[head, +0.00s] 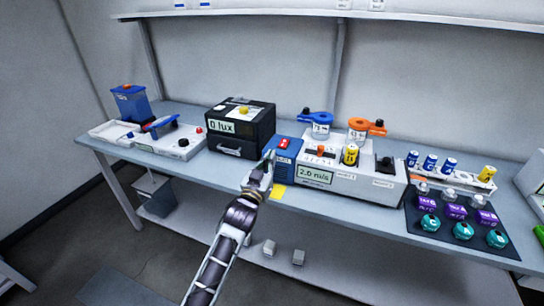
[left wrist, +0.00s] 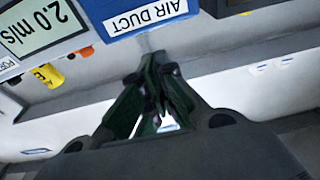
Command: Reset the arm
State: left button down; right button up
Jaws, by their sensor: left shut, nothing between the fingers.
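My left arm (head: 232,222) reaches up from the bottom of the head view. Its gripper (head: 268,158) is at the front of the blue air duct box (head: 285,152), which has a red part on top. In the left wrist view the green-tipped fingers of the left gripper (left wrist: 153,75) are together with nothing between them. My right gripper does not show.
A black "0 lux" box (head: 258,132) stands left of the duct. A white "2.0 m/s" device (head: 345,180) stands to its right. A grey bin (head: 155,193) is below the table at left.

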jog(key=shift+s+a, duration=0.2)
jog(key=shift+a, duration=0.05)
